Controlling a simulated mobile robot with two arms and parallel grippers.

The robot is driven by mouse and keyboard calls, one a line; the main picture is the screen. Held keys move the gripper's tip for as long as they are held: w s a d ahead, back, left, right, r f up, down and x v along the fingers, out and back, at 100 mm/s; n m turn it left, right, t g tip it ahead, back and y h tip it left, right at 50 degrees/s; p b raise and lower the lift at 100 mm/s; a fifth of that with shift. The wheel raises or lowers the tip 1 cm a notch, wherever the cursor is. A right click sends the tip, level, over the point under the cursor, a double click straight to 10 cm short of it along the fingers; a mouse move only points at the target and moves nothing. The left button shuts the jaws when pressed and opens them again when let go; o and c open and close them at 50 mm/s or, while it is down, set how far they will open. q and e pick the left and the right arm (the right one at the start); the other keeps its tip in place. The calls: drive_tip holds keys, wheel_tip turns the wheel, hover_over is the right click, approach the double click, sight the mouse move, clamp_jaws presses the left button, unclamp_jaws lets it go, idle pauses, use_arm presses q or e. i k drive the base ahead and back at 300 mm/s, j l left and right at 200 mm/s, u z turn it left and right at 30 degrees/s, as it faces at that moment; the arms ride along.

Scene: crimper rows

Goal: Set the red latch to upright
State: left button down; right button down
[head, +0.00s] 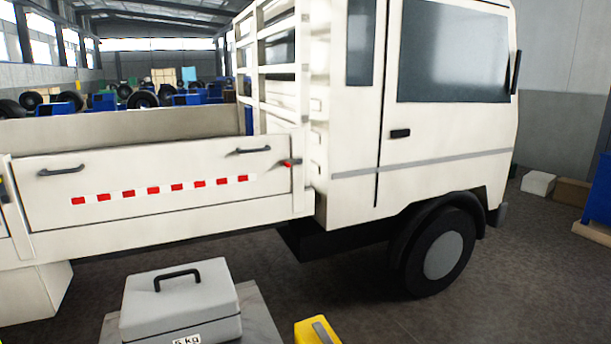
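The red latch (288,163) is small and sits near the right end of the white truck's drop-side panel (150,208), close to the corner post behind the cab. It looks roughly level, not upright, with its red part pointing left; it is too small to see finely. Neither of my grippers shows in the head view.
A white case (180,310) with a black handle and a "kg" label stands on a grey surface (262,312) in front of the truck. A yellow object (318,330) is beside it. The truck's front wheel (442,255) is at right. Open floor (345,300) lies between.

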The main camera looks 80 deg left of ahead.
sight(286, 163)
drive_tip(key=i+u, duration=0.75)
drive_tip(key=i+l+u, duration=0.15)
drive_tip(key=i+u, duration=0.25)
drive_tip(key=i+l+u, duration=0.2)
drive_tip(key=u, duration=0.15)
drive_tip(key=i+j+u, duration=0.1)
drive_tip(key=u, duration=0.35)
drive_tip(key=i+u, duration=0.3)
drive_tip(key=u, duration=0.15)
drive_tip(key=i+l+u, duration=0.1)
drive_tip(key=u, duration=0.35)
drive_tip(key=i+l+u, duration=0.15)
drive_tip(key=i+u, duration=0.15)
drive_tip(key=u, duration=0.15)
drive_tip(key=i+l+u, duration=0.15)
drive_tip(key=u, duration=0.3)
drive_tip(key=i+l+u, duration=0.15)
drive_tip(key=l+u, duration=0.15)
drive_tip(key=u, duration=0.15)
drive_tip(key=i+l+u, duration=0.1)
drive_tip(key=u, duration=0.25)
drive_tip(key=i+l+u, duration=0.15)
drive_tip(key=u, duration=0.15)
drive_tip(key=i+l+u, duration=0.2)
drive_tip(key=u, duration=0.15)
